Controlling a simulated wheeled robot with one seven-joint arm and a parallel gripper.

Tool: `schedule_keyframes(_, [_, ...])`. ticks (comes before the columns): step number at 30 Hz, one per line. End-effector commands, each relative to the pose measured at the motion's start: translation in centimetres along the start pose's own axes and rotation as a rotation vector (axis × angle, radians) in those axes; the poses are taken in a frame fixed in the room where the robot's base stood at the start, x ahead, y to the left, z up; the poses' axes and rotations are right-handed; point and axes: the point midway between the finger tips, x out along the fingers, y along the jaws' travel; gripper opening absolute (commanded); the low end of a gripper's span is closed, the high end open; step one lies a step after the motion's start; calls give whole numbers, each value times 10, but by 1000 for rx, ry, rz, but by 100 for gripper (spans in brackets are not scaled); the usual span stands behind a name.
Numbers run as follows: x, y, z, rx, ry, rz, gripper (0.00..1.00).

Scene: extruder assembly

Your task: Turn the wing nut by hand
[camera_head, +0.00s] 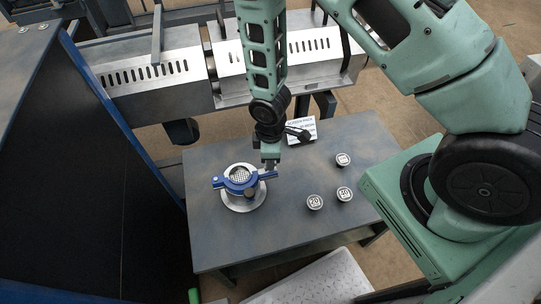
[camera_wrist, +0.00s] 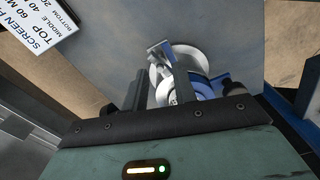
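A blue ring clamp (camera_head: 240,188) sits around a round mesh screen (camera_head: 240,175) on a silver flange (camera_head: 243,205) on the grey table. In the wrist view, the clamp (camera_wrist: 203,86) is partly hidden behind my gripper. My gripper (camera_head: 270,163) points down at the clamp's right end, very close to or touching it. In the wrist view, my dark fingers (camera_wrist: 163,82) reach toward the clamp and its pale round parts. The wing nut cannot be made out clearly; the fingers cover that end. Whether the fingers are shut on it cannot be told.
Several small round labelled pieces (camera_head: 315,202) stand right of the clamp on the table (camera_head: 235,245). A printed sign (camera_head: 302,129) stands behind my gripper and shows in the wrist view (camera_wrist: 38,24). A silver machine barrel (camera_head: 150,75) lies behind; a dark panel (camera_head: 70,160) stands left.

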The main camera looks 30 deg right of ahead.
Motion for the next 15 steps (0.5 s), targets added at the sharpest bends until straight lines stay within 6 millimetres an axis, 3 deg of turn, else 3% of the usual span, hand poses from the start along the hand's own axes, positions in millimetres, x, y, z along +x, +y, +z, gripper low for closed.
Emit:
schedule_keyframes(6, [0, 0, 0, -484, 0, 1, 28])
schedule_keyframes(9, [0, 0, 0, -567, 1, 0, 28])
schedule_keyframes(15, [0, 0, 0, -568, 1, 0, 28])
